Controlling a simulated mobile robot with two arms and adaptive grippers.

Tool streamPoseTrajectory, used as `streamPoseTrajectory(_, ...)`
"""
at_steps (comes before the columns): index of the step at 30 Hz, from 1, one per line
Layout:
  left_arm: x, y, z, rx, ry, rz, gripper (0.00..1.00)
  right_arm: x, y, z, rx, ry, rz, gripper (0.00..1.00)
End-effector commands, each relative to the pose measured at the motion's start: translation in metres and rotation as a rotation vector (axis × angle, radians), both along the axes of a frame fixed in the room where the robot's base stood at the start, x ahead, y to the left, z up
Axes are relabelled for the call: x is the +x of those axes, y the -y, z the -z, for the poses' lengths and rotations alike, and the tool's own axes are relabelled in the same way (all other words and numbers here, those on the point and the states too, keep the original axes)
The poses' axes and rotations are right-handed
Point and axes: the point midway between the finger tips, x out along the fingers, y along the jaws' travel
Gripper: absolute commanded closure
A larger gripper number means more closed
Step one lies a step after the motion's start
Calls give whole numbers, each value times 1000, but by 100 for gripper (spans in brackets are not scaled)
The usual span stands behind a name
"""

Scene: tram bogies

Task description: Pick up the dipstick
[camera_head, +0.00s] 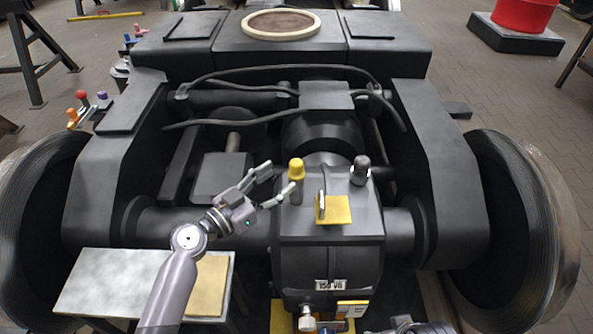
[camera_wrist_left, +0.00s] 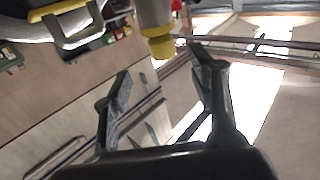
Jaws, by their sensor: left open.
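The dipstick appears to be the yellow-capped piece (camera_head: 296,169) standing upright in a grey tube on top of the dark gearbox (camera_head: 330,255). Its yellow cap (camera_wrist_left: 162,47) and pale grey tube also show in the left wrist view, just beyond the fingertips. My left gripper (camera_head: 281,181) is open and empty, reaching in from the left with its fingers close to the cap. In the left wrist view the open fingers (camera_wrist_left: 156,77) point towards the cap with a gap between. A small part of what looks like my right gripper shows at the bottom edge; its fingers cannot be made out.
A grey breather-like cap (camera_head: 360,170) and a metal loop on a yellow plate (camera_head: 334,211) stand nearby on the gearbox. Black hoses (camera_head: 270,118) cross behind. Large wheels flank the frame. A pale panel (camera_head: 108,283) lies below my left arm.

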Motion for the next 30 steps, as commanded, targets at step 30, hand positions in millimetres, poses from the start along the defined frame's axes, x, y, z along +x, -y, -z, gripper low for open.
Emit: streamPoseTrajectory(30, 57, 50, -3, 1, -1, 0, 52, 3, -1, 36, -1, -17, -3, 41)
